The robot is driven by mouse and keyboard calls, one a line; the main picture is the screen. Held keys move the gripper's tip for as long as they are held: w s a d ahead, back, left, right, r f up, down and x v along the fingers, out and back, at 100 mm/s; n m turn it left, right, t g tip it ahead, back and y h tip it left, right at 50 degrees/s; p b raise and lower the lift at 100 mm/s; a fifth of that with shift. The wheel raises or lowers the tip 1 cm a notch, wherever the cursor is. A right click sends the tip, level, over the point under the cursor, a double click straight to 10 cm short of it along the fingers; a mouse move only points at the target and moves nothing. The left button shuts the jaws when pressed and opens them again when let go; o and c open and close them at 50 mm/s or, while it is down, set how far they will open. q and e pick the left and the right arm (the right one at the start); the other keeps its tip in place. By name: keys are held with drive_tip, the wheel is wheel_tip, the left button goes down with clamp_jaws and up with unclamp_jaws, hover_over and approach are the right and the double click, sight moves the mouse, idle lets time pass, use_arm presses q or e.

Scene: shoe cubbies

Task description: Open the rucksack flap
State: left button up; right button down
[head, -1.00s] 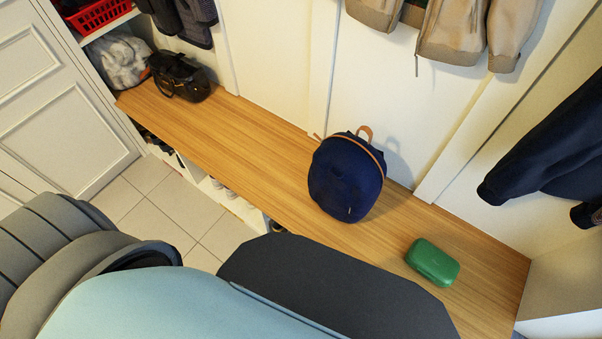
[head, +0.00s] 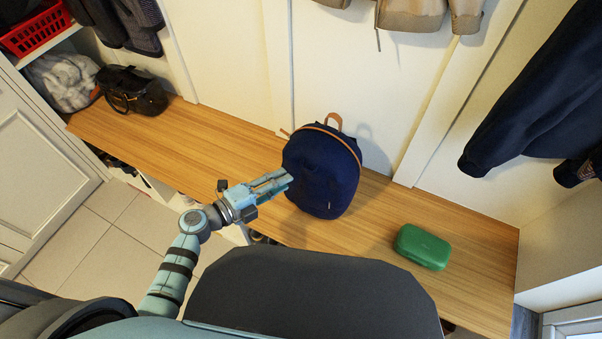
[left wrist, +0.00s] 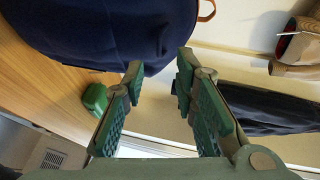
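The dark blue rucksack (head: 322,178) stands upright on the wooden bench, with a tan trim line over its top and a tan loop handle (head: 334,121). My left gripper (head: 286,181) is at the rucksack's left side in the head view; whether it touches cannot be told. In the left wrist view the rucksack (left wrist: 100,30) fills the upper left, just beyond the fingertips. The two green-padded fingers (left wrist: 160,62) are spread apart with nothing between them. My right gripper is not in view.
A green box (head: 423,246) lies on the bench (head: 205,141) right of the rucksack. A black bag (head: 132,91) stands at the bench's far left. Dark and beige jackets (head: 530,105) hang above. The bench between the black bag and the rucksack is clear.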

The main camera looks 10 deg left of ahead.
sight(317, 160)
use_arm(q)
drive_tip(key=b+x, duration=0.1)
drive_tip(key=x, duration=0.6)
drive_tip(key=shift+w+d, duration=0.1)
drive_tip(key=shift+w, duration=0.05)
drive_tip(key=shift+f, duration=0.1)
clamp_jaws()
